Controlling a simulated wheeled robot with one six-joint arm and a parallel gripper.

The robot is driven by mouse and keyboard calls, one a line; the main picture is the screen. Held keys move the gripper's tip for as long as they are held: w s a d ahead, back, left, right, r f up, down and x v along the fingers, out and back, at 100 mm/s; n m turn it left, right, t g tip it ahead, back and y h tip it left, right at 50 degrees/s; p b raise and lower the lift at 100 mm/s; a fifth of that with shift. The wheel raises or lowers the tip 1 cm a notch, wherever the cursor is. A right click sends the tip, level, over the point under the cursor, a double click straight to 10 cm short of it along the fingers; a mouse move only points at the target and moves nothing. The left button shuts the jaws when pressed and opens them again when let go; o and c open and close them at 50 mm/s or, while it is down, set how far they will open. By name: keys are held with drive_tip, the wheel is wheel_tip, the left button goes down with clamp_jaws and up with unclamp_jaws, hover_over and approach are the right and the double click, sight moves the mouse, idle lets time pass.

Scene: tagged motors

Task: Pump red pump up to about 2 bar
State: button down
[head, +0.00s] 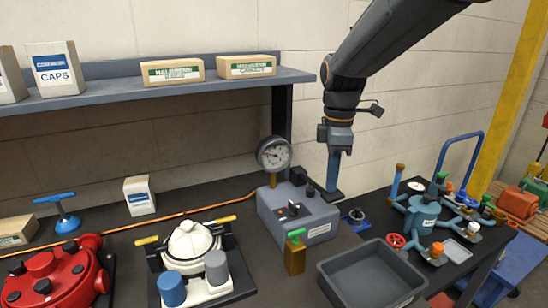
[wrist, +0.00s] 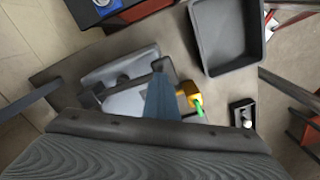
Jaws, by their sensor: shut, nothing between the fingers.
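A red round unit with dark knobs (head: 50,275), which looks like the red pump, sits at the lower left of the bench in the head view, partly cut off. A grey box (head: 300,222) stands mid-bench with a round dial gauge (head: 273,154) on a post; its needle is too small to read surely. My gripper (head: 334,188) is shut and empty, pointing down beside the right end of the grey box. In the wrist view its fingers (wrist: 160,85) reach over a grey box. I cannot tell whether they touch it.
A brass block with a green handle (head: 296,252) stands before the box. An empty grey tray (head: 370,275) lies at front right. A white unit (head: 192,255), a blue tank with valves (head: 428,215) and an orange hose (head: 110,232) occupy the bench. A shelf (head: 130,90) hangs above.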

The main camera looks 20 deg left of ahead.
drive_tip(key=shift+f, duration=0.5)
drive_tip(key=shift+r+p, duration=1.65)
drive_tip(key=shift+r, duration=0.6)
drive_tip(key=shift+f, duration=0.15)
drive_tip(key=shift+f+b, duration=0.5)
drive_tip(key=shift+f, duration=0.6)
drive_tip(key=shift+r+p, duration=0.85)
drive_tip(key=shift+r, duration=0.35)
wheel_tip(320, 180, up, 5)
drive_tip(key=p, duration=0.3)
drive_tip(key=shift+p, duration=0.3)
